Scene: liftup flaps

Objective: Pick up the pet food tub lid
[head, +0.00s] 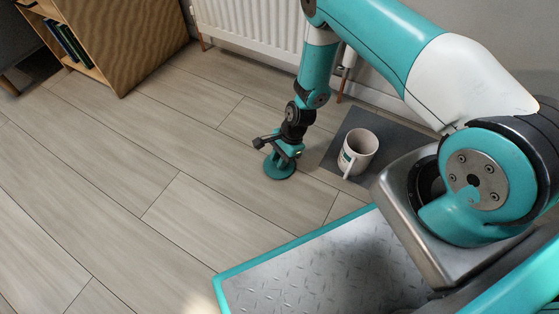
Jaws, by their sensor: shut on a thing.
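The teal round lid (279,168) is at the low end of my arm, just left of the grey mat. It lies flat or nearly flat, and I cannot tell whether it touches the floor or hangs just above it. My gripper (283,152) points down over the lid and is shut on its upper part. The fingertips are small and partly merge with the teal lid. A whitish, open-topped tub or mug (360,146) with a handle-like strip at its front left stands upright to the right of my gripper, apart from it.
The tub stands on a dark grey mat (341,168) near the wall. A white radiator (250,25) is behind my arm. A wooden shelf unit (130,40) with books stands at the upper left. The plank floor (120,170) at left and centre is clear.

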